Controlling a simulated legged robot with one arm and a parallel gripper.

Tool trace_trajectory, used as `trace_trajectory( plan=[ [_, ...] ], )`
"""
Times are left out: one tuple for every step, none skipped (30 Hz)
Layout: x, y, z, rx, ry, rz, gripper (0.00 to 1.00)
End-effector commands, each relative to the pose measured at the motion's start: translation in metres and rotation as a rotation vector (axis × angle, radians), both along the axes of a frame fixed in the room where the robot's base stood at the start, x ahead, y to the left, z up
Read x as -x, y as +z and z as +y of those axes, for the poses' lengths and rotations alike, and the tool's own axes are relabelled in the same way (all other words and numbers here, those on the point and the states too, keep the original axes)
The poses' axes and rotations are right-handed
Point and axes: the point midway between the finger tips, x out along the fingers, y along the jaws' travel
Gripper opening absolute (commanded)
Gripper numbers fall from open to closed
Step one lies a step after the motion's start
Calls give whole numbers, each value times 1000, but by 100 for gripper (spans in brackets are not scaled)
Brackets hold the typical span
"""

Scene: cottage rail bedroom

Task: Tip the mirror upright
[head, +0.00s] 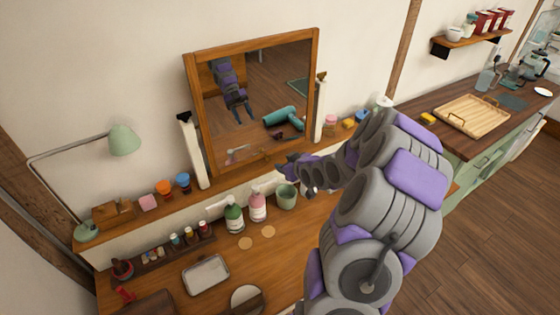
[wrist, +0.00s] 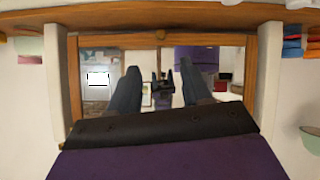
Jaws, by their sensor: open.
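The mirror (head: 255,95) has a brown wooden frame and stands between a left white post (head: 193,150) and a right white post (head: 320,110) on a wall shelf. It looks tilted; its glass reflects my body, the floor and a teal hair dryer. My gripper (head: 300,172) is open near the mirror's lower right edge. In the wrist view, which appears upside down, the two dark fingers of my gripper (wrist: 160,66) are spread before the mirror glass (wrist: 225,65), with nothing between them. Whether a fingertip touches the mirror cannot be told.
A green lamp (head: 124,139) stands left. The shelf holds small jars and a wooden box (head: 113,213). Below, the desk carries a green bottle (head: 234,215), a pink bottle (head: 257,204), a green cup (head: 286,196) and a metal tray (head: 206,274). A counter (head: 465,142) is at right.

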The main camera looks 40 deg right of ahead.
Motion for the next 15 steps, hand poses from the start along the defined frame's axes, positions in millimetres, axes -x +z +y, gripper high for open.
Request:
trace_trajectory(
  plan=[
    [8,6,0,1,-3,-1,48],
    [11,9,0,2,-3,-2,48],
    [15,13,0,2,-3,-3,48],
    [18,15,1,4,-3,-3,48],
    [21,16,1,3,-2,-2,48],
    [24,18,2,3,-1,-2,48],
    [25,18,3,3,0,-1,48],
    [27,19,3,1,0,-1,48],
    [29,20,4,1,0,0,48],
    [30,20,4,1,0,0,48],
    [30,20,4,1,1,0,48],
    [31,20,4,1,1,0,48],
    [31,20,4,1,1,0,48],
    [31,20,4,1,0,1,48],
    [31,20,4,1,1,0,48]
  ],
)
